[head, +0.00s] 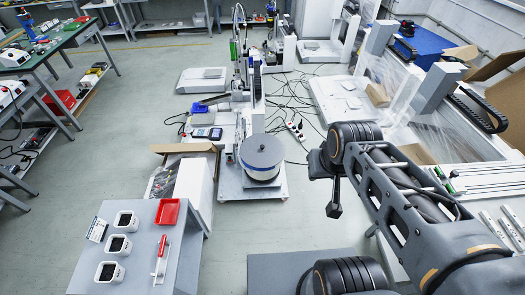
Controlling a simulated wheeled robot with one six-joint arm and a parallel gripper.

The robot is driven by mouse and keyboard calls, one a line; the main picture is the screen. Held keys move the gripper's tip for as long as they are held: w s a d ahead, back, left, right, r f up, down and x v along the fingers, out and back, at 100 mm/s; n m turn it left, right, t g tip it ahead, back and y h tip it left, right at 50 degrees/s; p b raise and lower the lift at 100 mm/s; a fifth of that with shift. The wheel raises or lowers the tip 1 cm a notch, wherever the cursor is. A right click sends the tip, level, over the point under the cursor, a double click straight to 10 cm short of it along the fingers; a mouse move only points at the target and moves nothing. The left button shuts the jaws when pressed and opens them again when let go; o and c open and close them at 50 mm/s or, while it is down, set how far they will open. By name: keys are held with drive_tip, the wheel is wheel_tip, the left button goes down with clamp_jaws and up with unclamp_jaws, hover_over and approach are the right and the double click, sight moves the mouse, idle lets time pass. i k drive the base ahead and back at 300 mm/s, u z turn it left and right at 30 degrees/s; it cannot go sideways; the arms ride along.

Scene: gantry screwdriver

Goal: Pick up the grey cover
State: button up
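A round, flat dark grey disc (262,152) with a small knob in its middle lies on a pale drum at the front of the gantry machine. It is the most cover-like grey thing in view, but I cannot tell for sure that it is the grey cover. My gripper (334,208) hangs at the end of my arm, to the right of the disc and apart from it in the picture. It points down with nothing visible in it. Its fingers overlap from this angle, so their opening is hidden.
A grey table (140,262) at lower left bears several white square housings with dark insides (122,221), a red tray (168,211) and a red-and-white tool (161,257). An open box (188,178) stands behind it. Cables and a power strip (296,130) lie behind the disc.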

sight(259, 150)
drive_tip(key=u, duration=0.25)
drive_tip(key=i, duration=0.5)
drive_tip(key=u, duration=0.55)
drive_tip(key=i, duration=0.75)
drive_tip(key=u, duration=0.05)
